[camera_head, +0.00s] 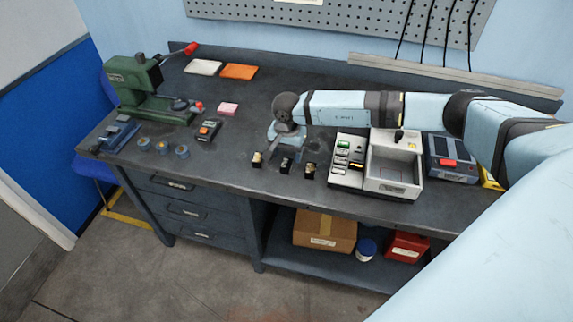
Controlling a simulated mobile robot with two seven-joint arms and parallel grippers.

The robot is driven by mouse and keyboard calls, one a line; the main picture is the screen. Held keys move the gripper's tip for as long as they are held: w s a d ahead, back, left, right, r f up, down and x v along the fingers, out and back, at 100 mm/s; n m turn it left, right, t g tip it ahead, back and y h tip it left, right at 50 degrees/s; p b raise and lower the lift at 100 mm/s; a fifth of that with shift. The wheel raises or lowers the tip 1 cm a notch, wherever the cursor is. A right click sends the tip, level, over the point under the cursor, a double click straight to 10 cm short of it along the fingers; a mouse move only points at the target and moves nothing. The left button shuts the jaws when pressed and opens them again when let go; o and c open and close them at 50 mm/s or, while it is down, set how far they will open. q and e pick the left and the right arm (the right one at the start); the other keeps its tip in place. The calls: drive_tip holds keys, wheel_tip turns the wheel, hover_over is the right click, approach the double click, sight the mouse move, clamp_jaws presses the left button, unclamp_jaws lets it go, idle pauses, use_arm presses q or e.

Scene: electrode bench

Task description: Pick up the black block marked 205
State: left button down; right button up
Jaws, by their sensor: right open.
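Three small black blocks stand in a row near the front edge of the dark bench: a left block (257,159), a middle block (285,165) and a right block (310,169). Each shows a small pale or gold patch, but the markings are too small to read, so I cannot tell which one is 205. My right gripper (286,149) points down just behind the middle block. It is open, and no block shows held in it. Its fingertips are small and partly unclear. My left gripper is not in view.
A white machine with an open tray (393,182) stands right of the blocks, close to the right block. A green press (135,85) is at the far left. A small meter (208,130), round pieces (162,147) and a pink pad (228,109) lie left of the blocks.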

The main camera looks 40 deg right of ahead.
sight(287, 163)
drive_tip(key=f+p, duration=0.1)
drive_tip(key=f, duration=0.4)
drive_tip(key=shift+w, duration=0.2)
clamp_jaws()
drive_tip(key=shift+d+r, duration=0.1)
drive_tip(key=shift+r, duration=0.05)
